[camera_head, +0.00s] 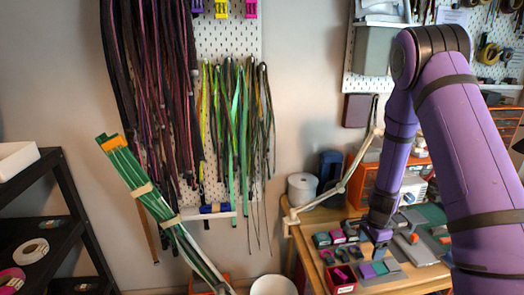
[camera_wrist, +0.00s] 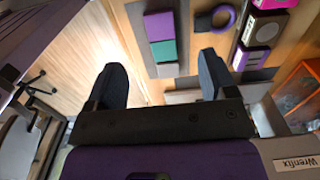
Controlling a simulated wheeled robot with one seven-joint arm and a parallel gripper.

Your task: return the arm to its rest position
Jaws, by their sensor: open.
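My purple arm comes in from the right in the head view, with its elbow high and its forearm hanging down. My gripper (camera_head: 378,246) is low over the wooden workbench (camera_head: 312,262), above small coloured blocks. In the wrist view my gripper (camera_wrist: 161,82) has its two dark fingers spread wide, with nothing between them. Beyond the fingers, a purple and a green block (camera_wrist: 162,50) sit on a dark strip. Whether the fingertips touch anything on the bench cannot be told.
A jointed lamp-like arm (camera_head: 345,178) rises at the bench's left edge. An orange drawer unit (camera_head: 366,184) stands behind. Cords hang on a pegboard (camera_head: 249,40); a green strap bundle (camera_head: 150,200) leans in front. A black shelf rack (camera_head: 75,215) is at left. A white bin (camera_head: 273,286) stands below.

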